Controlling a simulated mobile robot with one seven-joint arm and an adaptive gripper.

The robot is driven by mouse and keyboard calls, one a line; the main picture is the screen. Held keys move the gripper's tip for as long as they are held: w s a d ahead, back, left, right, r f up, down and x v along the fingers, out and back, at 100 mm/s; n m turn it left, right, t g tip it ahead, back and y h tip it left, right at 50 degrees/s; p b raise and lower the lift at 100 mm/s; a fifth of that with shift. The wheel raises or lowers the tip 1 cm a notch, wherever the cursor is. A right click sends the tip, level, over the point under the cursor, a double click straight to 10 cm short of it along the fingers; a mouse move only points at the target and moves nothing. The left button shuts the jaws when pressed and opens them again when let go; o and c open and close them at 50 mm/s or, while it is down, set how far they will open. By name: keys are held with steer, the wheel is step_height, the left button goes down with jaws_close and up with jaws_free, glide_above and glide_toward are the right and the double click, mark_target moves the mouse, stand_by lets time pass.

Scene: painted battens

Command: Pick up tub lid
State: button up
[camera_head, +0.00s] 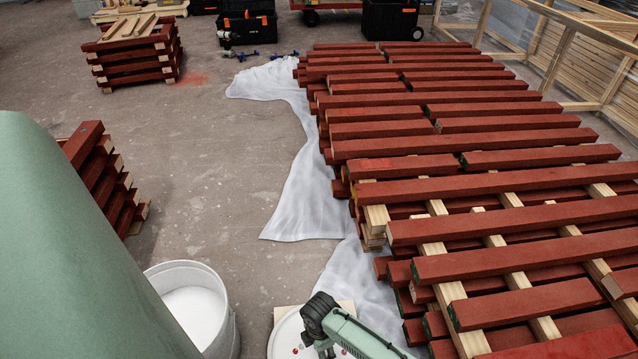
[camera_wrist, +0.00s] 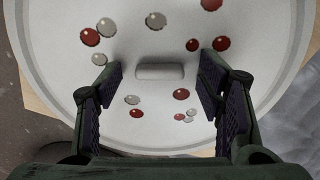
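The tub lid (camera_head: 284,338) is a white round disc near the bottom middle of the head view, partly hidden by my arm. In the wrist view the lid (camera_wrist: 157,128) fills most of the picture, with a pale raised grip (camera_wrist: 160,71) at its middle and several red and pale round spots of paint. My gripper (camera_wrist: 161,74) is open above the lid, its fingers to the left and right of the raised grip with a gap on each side. I cannot tell the height of the fingertips above the lid. My gripper's tips are hidden in the head view.
A white tub (camera_head: 194,300) of white paint stands left of the lid. A pale board (camera_head: 345,305) shows under the lid. A large rack of red battens (camera_head: 470,190) stands to the right over white sheeting (camera_head: 305,205). Red batten stacks (camera_head: 137,58) stand left. Bare floor lies between.

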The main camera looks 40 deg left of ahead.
steer(key=c, duration=1.3)
